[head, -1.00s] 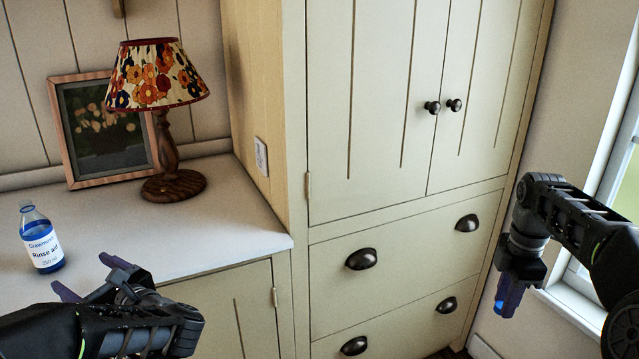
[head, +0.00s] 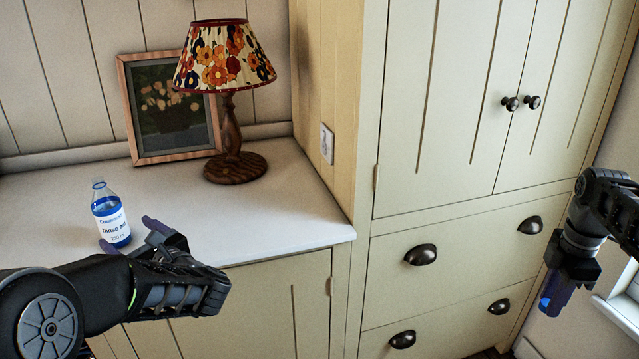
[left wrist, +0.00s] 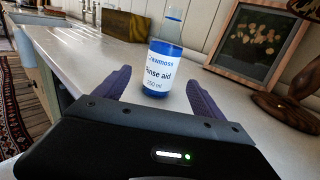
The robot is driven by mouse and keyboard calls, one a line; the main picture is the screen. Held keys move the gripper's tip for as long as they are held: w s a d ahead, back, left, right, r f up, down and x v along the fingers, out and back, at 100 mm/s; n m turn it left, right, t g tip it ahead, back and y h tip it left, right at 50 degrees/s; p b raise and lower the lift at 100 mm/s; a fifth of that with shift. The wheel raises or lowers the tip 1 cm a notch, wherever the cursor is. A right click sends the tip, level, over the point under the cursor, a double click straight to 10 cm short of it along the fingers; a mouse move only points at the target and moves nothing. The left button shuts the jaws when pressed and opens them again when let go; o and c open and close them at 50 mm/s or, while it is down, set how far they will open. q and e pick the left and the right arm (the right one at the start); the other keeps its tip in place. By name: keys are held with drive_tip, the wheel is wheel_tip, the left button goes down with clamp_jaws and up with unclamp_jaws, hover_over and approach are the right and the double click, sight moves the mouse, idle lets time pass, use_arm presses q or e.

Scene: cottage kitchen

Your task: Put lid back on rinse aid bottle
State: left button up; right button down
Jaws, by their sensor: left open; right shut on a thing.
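The rinse aid bottle (head: 111,214) stands upright on the white worktop, with blue liquid, a white label and no lid on its neck. It also shows in the left wrist view (left wrist: 165,62), ahead of and between the open fingers. My left gripper (head: 128,234) is open and empty, just in front of the bottle; from these views I cannot tell whether a finger touches it. My right gripper (head: 552,297) is at the far right, away from the worktop, shut on a small blue thing (head: 545,304) that looks like the lid, mostly hidden by the fingers.
A lamp with a flowered shade (head: 224,56) and a framed picture (head: 171,108) stand behind the bottle. A tall cream cupboard (head: 450,130) rises right of the worktop (head: 290,215). The worktop right of the bottle is clear. A wooden block (left wrist: 125,24) stands further left.

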sight(118, 224)
use_arm(q)
drive_tip(key=shift+x, duration=1.2)
use_arm(e)
drive_tip(key=shift+r, duration=0.25)
use_arm(q)
drive_tip(key=shift+w+a+r+p, duration=0.1)
drive_tip(key=shift+w+a+p, duration=0.15)
drive_tip(key=shift+a+p, duration=0.15)
use_arm(e)
drive_tip(key=shift+r, duration=0.3)
use_arm(q)
drive_tip(key=p+x, duration=0.1)
drive_tip(key=x, duration=0.2)
drive_tip(key=shift+w+a, duration=0.1)
drive_tip(key=shift+w, duration=0.1)
use_arm(e)
drive_tip(key=shift+r, duration=0.6)
use_arm(q)
drive_tip(key=shift+w+a, duration=0.25)
drive_tip(key=shift+a, duration=0.1)
drive_tip(key=shift+c, duration=0.3)
